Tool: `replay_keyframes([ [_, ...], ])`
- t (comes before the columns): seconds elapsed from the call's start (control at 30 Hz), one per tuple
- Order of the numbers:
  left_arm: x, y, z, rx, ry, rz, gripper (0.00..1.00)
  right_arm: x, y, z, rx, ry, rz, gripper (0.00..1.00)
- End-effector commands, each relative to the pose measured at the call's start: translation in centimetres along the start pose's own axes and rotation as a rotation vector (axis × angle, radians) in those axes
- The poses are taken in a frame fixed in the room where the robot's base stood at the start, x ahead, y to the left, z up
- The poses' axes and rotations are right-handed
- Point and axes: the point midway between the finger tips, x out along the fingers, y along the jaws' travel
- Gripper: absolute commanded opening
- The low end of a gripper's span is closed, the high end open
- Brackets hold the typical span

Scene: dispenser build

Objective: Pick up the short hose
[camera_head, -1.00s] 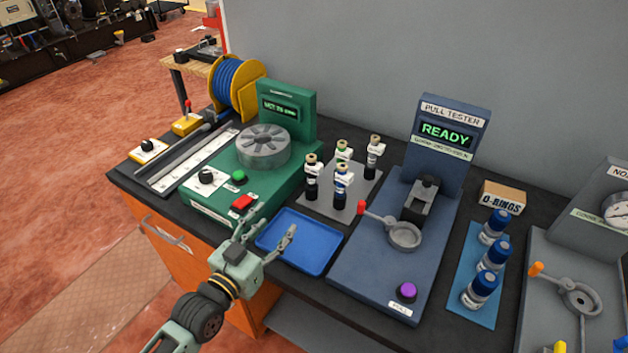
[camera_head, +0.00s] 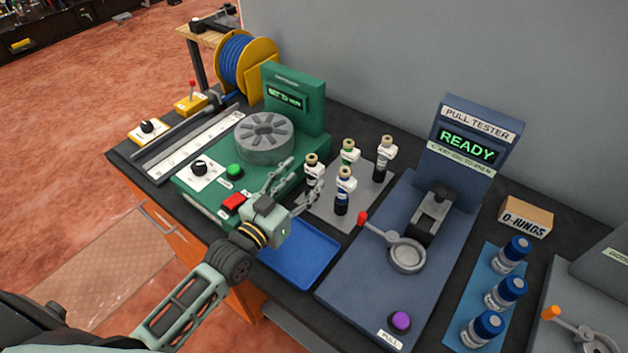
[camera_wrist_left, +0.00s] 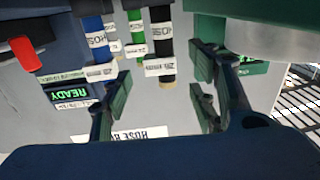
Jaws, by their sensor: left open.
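Several short upright hoses with white label bands stand on a grey plate (camera_head: 357,205). A black one with a tan top (camera_head: 313,168) stands front left, a blue-banded one (camera_head: 344,188) front right, a green-banded one (camera_head: 349,151) behind, and another dark one (camera_head: 385,158) at the right. Which of them is the short hose I cannot tell. My left gripper (camera_head: 305,180) is open, close to the front-left hose. In the left wrist view, the black hose (camera_wrist_left: 163,50) appears between and beyond the open fingers (camera_wrist_left: 160,88), with the blue hose (camera_wrist_left: 95,42) to its left. My right gripper is out of view.
A blue tray (camera_head: 305,262) lies under and beside my left gripper. The green machine (camera_head: 200,205) with its round grey head stands left, and the pull tester (camera_head: 365,275) with its red-knobbed lever right. Blue-capped bottles (camera_head: 505,290) and an O-rings box (camera_head: 526,217) stand farther right.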

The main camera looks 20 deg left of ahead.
Motion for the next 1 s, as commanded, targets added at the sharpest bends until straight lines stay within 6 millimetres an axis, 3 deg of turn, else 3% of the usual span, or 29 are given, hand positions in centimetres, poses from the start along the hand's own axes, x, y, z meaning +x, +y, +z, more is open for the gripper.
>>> replay_keyframes([
  [0.13, 2.0, 0.0, -0.8, 0.000, 0.002, 0.001, 0.54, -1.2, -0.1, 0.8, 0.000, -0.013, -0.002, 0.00],
  [0.33, 4.8, 0.0, -0.8, 0.000, 0.000, 0.000, 0.54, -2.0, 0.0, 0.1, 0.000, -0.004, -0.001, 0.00],
  [0.67, 5.5, 0.0, -0.6, 0.001, -0.001, 0.000, 0.54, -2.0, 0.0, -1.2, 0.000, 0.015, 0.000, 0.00],
  [1.0, 5.5, 0.0, -0.6, 0.001, -0.001, 0.000, 0.24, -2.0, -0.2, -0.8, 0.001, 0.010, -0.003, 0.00],
])
